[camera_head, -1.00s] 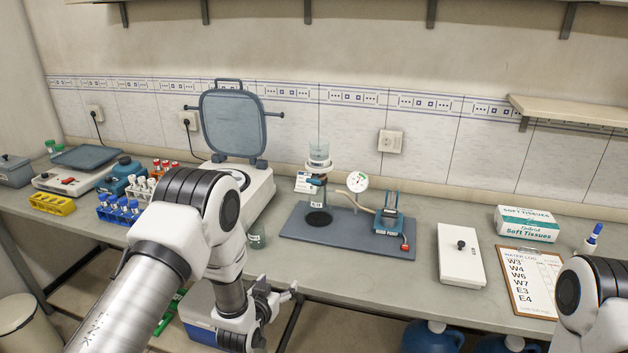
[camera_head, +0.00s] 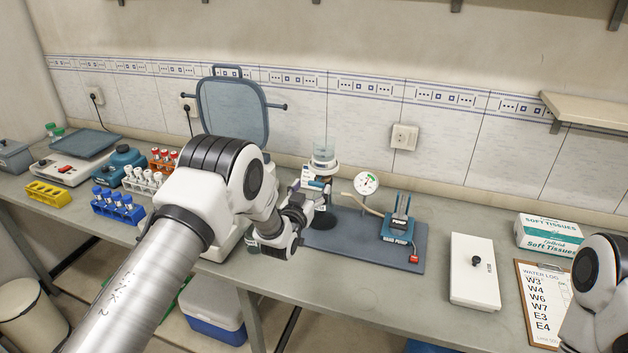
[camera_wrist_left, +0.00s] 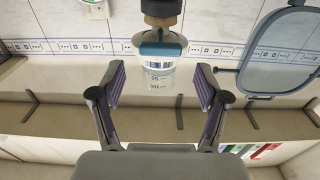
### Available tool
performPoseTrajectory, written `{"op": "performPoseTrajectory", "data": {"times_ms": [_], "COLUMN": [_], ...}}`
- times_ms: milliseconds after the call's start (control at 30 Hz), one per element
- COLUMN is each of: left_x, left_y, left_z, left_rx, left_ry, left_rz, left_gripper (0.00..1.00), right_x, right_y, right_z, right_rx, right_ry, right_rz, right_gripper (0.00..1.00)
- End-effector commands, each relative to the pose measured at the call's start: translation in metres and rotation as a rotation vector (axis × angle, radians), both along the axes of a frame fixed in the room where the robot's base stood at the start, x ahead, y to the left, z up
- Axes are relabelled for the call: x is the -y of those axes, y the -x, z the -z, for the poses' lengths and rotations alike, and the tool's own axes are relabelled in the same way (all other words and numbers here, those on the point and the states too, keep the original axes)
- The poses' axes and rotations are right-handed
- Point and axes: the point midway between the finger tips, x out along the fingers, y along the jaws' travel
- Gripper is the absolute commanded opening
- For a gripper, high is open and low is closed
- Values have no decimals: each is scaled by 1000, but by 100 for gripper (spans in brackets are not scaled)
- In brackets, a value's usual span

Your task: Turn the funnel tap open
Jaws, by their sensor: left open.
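The glass filter funnel (camera_head: 323,155) stands upright on its stand at the back of the dark board. It shows upside down in the left wrist view (camera_wrist_left: 159,75), with a teal part (camera_wrist_left: 158,49) at its neck and a brown piece beyond. I take the blue piece below the cup to be the tap; my gripper partly hides it in the head view. My left gripper (camera_head: 322,192) is at the left of the funnel neck, open and empty. In the wrist view its two fingers (camera_wrist_left: 160,85) are spread, with the funnel ahead between them. Contact cannot be told.
A round gauge (camera_head: 367,183) and a blue hand pump (camera_head: 398,222) stand on the board (camera_head: 350,252) to the right. The raised blue lid (camera_head: 232,110) is behind my left arm. A white box (camera_head: 474,270) lies further right. Tube racks (camera_head: 118,207) are at left.

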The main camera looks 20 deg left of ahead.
Motion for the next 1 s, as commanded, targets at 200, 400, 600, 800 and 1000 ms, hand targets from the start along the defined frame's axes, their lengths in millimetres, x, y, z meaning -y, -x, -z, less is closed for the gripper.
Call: {"op": "performPoseTrajectory", "data": {"times_ms": [200,400,600,800,1000], "left_x": [1,1,1,1,0], "left_y": [-19,-20,-20,-20,-20], "left_z": [0,1,1,1,3], "left_rx": [-1,-2,-2,-2,-3], "left_ry": [0,0,0,4,41], "left_rz": [0,0,0,0,0], "left_gripper": [75,75,15,15,15], "right_x": [0,0,0,0,0], "right_y": [-1,-1,0,-1,-1], "right_z": [-6,-5,-5,-4,2], "right_rx": [2,1,1,2,2], "right_ry": [0,0,0,0,0], "right_rz": [0,0,0,0,0], "right_gripper": [0,0,0,0,0]}}
